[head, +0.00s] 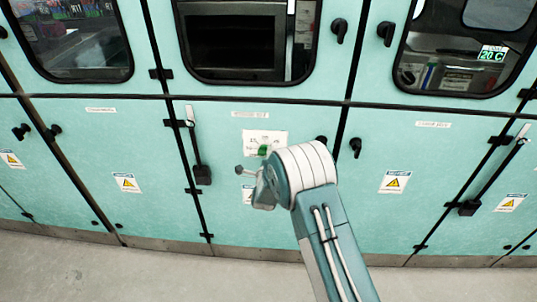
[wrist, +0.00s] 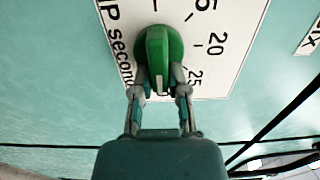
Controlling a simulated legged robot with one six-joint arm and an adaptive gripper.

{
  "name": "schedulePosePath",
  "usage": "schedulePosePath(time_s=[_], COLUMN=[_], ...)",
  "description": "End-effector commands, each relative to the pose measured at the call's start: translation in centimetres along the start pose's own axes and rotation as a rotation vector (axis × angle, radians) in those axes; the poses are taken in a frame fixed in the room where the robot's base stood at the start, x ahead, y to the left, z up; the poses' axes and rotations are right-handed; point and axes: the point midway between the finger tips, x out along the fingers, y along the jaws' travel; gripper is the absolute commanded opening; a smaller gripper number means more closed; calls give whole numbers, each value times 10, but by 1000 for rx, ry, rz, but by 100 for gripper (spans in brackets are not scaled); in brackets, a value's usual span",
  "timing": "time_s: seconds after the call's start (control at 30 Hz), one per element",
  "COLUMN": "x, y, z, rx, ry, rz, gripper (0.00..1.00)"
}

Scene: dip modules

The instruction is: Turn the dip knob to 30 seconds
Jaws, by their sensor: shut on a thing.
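The green dip knob (wrist: 157,48) sits on a white dial plate (wrist: 225,20) in the wrist view. My gripper (wrist: 160,82) has its two fingers on either side of the knob's raised grip, shut on it. The grip runs nearly up and down in that picture. The marks 20 and 25 show to the right of the knob. Part of the dial by the fingers is hidden, and I cannot read the exact setting. In the head view the green knob (head: 263,150) shows small beside my arm, below the plate's top edge (head: 265,135).
The plate is on a pale green cabinet wall (head: 230,220) with windows above. A lever handle (head: 200,155) stands left of the plate, and dark latches (head: 355,146) sit to the right. The grey floor (head: 120,270) in front is clear.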

Motion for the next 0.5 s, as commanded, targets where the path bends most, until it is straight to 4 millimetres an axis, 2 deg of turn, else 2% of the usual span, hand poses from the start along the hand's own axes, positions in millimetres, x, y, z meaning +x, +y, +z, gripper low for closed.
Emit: schedulePosePath(time_s=[0.03,0.13,0.17,0.2,0.23,0.5], x=[-1,-1,-1,-1,-1,-1], y=[6,6,6,6,6,3], z=[-2,-3,-3,-3,-3,-1], rx=[-2,-2,-2,-2,-2,-2], ry=[4,4,4,4,4,2], rz=[14,14,15,15,14,7], gripper=[0,0,33,50,54,54])
